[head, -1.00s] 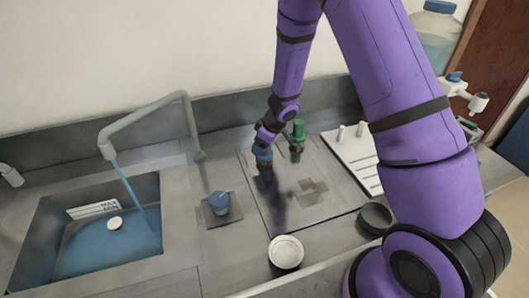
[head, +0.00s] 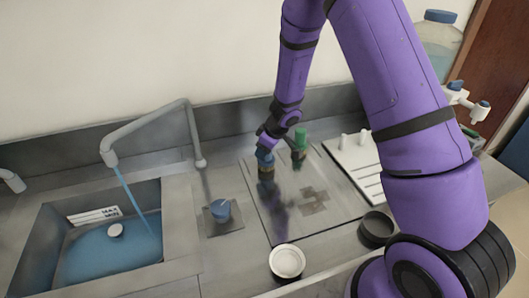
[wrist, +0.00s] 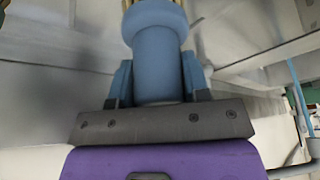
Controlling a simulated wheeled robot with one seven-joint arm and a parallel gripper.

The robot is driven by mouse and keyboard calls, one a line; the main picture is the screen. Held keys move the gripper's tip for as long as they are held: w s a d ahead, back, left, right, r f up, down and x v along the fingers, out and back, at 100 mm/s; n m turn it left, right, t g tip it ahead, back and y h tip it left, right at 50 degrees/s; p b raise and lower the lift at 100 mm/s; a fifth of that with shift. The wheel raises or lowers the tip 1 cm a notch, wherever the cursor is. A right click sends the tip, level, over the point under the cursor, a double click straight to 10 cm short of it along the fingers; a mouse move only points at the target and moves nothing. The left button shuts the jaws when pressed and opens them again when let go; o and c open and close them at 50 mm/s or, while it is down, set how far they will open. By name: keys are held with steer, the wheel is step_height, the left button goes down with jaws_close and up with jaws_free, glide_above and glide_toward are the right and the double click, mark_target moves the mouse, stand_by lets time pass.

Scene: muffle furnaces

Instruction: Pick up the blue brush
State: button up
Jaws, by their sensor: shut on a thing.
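The blue brush (head: 265,160) is upright in my gripper (head: 268,148), over the left part of the square grey plate (head: 255,205) on the counter. In the wrist view the blue brush handle (wrist: 157,55) fills the space between the two fingers of my gripper (wrist: 157,85), which are shut on it. The brush's lower end is dark and hard to make out against a dark shadow. A green-topped brush (head: 300,142) stands just to the right, close to the blue one.
A sink (head: 60,210) with blue water and a running tap (head: 150,125) is at the left. A small blue-topped item (head: 220,209) sits on a square pad. A white round dish (head: 287,261) and a dark round dish (head: 376,227) are in front. A white rack (head: 350,160) stands at the right.

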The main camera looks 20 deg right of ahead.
steer(key=shift+r, duration=1.3)
steer(key=s+r, duration=0.1)
steer(key=s, duration=1.5)
steer(key=shift+r, duration=0.2)
steer(key=shift+d, duration=0.1)
steer(key=o, duration=0.5)
steer(key=shift+c, duration=1.4)
steer(key=shift+w, duration=0.1)
